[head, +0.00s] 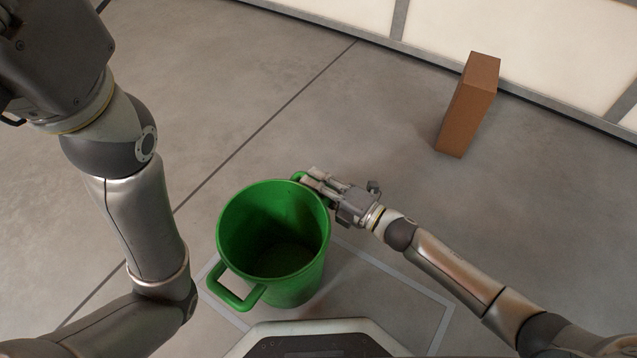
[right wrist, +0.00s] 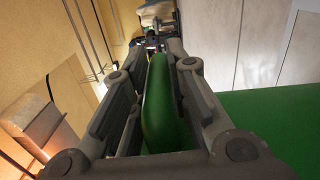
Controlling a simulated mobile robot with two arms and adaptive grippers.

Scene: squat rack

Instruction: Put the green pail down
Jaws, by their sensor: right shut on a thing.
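The green pail (head: 284,280) is upright and empty, with a handle on each of two opposite sides. It is over a marked outline on the floor; I cannot tell whether its base touches the floor. My right gripper (head: 312,178) is shut on the pail's far handle, at the upper right of its rim. In the right wrist view the green handle (right wrist: 160,110) lies between the two fingers (right wrist: 160,75), and the pail's green side (right wrist: 275,125) fills the lower right. The near handle (head: 238,293) is free. My left arm comes in at the left; its fingers are out of view.
A pale rectangular outline (head: 436,304) is marked on the grey floor (head: 250,70) around the pail. A brown box (head: 468,105) stands upright at the upper right, near the pale wall (head: 510,35). The floor between box and pail is clear.

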